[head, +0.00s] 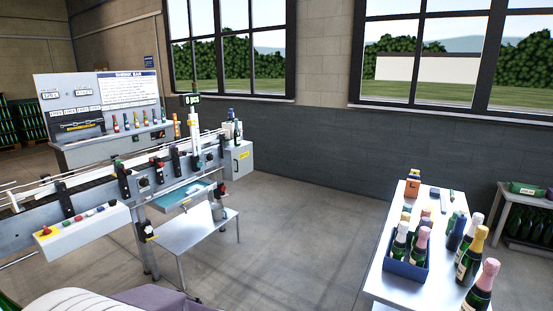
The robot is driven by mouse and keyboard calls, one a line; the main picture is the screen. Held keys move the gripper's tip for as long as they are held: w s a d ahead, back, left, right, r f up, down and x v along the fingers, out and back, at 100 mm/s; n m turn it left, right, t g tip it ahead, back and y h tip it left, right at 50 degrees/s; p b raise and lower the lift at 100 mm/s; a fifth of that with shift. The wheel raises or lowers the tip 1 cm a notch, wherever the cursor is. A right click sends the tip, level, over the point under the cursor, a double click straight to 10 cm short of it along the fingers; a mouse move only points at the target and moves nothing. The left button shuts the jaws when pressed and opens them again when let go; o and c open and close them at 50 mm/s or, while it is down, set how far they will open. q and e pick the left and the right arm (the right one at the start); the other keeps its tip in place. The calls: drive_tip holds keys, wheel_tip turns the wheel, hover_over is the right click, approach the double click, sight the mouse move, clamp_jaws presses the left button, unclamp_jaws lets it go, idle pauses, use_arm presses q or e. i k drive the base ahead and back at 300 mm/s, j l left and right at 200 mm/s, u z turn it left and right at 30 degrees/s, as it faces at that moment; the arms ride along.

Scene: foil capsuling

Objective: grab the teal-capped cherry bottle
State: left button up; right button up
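No bottle here can be clearly told as the teal-capped cherry bottle; the bottles are small. On the white table at the right, a bottle with a bluish-green top (452,224) stands behind others and is partly hidden. A blue crate (405,268) on the same table holds bottles with white and pink caps. Neither of my grippers is in view.
A capsuling line (105,202) runs along the left, with bottles at its far end. A low metal table (197,232) stands in front of it. A shelf with bottles (527,212) is at the far right. The middle floor (300,240) is clear.

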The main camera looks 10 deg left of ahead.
sight(237, 134)
drive_tip(key=i+j+u, duration=0.4)
drive_tip(key=i+j, duration=0.15)
drive_tip(key=i, duration=1)
drive_tip(key=i+u, duration=0.4)
drive_tip(key=i, duration=1.2)
drive_tip(key=i+z, duration=0.15)
drive_tip(key=i, duration=0.4)
drive_tip(key=i+j+z, duration=0.15)
drive_tip(key=i, duration=0.35)
drive_tip(key=i+j+z, duration=0.15)
drive_tip(key=i, duration=0.35)
drive_tip(key=i+j+z, duration=0.15)
drive_tip(key=i+j, duration=0.15)
drive_tip(key=i, duration=0.25)
drive_tip(key=i+j+z, duration=0.15)
drive_tip(key=i+j, duration=0.15)
drive_tip(key=i, duration=0.15)
